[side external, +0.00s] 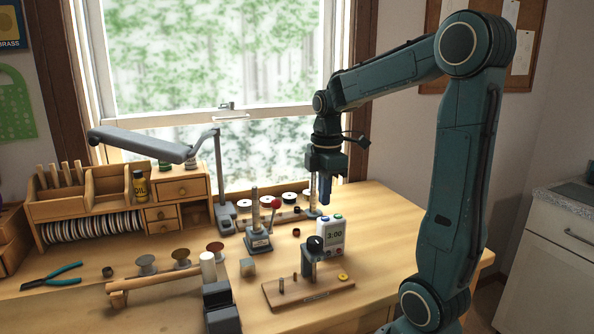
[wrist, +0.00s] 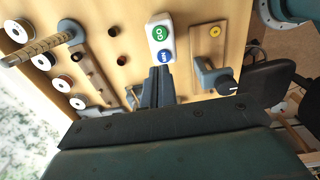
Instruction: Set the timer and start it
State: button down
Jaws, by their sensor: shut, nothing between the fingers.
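The timer (side external: 331,237) is a small white box standing upright on the bench, with 2:00 on its green display. In the wrist view, the timer (wrist: 152,27) shows its top, with a green GO button (wrist: 159,32) and a blue button (wrist: 165,56) whose lettering is hard to read. My gripper (side external: 325,203) points down above the timer, with a small gap between the fingertips and its top in the side view. In the wrist view, my gripper (wrist: 160,69) has its fingers together and empty, with the tips close to the blue button's end of the timer.
A wooden board with a dark-knobbed post (side external: 314,244) stands in front of the timer. A red-knobbed press (side external: 258,236) is to its left. A row of spools (side external: 289,198) lies behind. A desk lamp (side external: 150,145) and wooden organizer (side external: 100,205) are further left. The bench right of the timer is clear.

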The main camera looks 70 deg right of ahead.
aim_at(325, 218)
notch_tip(325, 218, up, 10)
dwell(0.5)
jog(key=shift+r, duration=0.15)
dwell(0.3)
jog(key=shift+s+a+r, duration=0.2)
jog(key=shift+r, duration=0.05)
jog(key=shift+f, duration=0.15)
notch_tip(325, 218, down, 14)
jog(key=shift+r, duration=0.1)
dwell(0.9)
